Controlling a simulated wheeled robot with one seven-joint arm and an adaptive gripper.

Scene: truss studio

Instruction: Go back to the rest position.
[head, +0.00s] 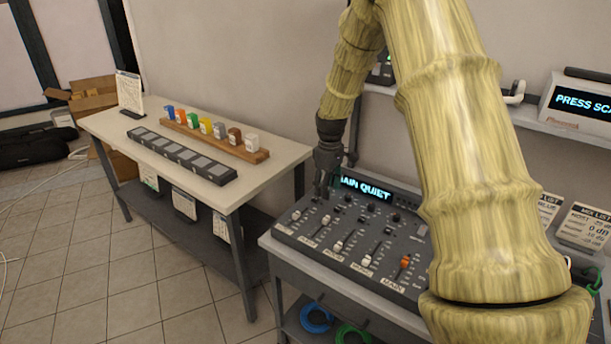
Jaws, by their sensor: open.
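My gripper (323,188) points down just above the upper left part of a dark mixing console (335,262). Its fingers are small in the view; they look open, with nothing held between them. I cannot tell whether the fingertips touch the console. The console has several white-capped faders, an orange-capped fader (405,262) at the right, and a lit display (366,188) whose visible text reads "AIN QUIET". My arm covers the console's right side and much of the picture's right half.
At the left, a table (285,160) holds a wooden rack (190,130) of coloured blocks and a dark slotted tray (225,176). Cards (583,228) stand beyond the console. Tiled floor (60,260) is open at left.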

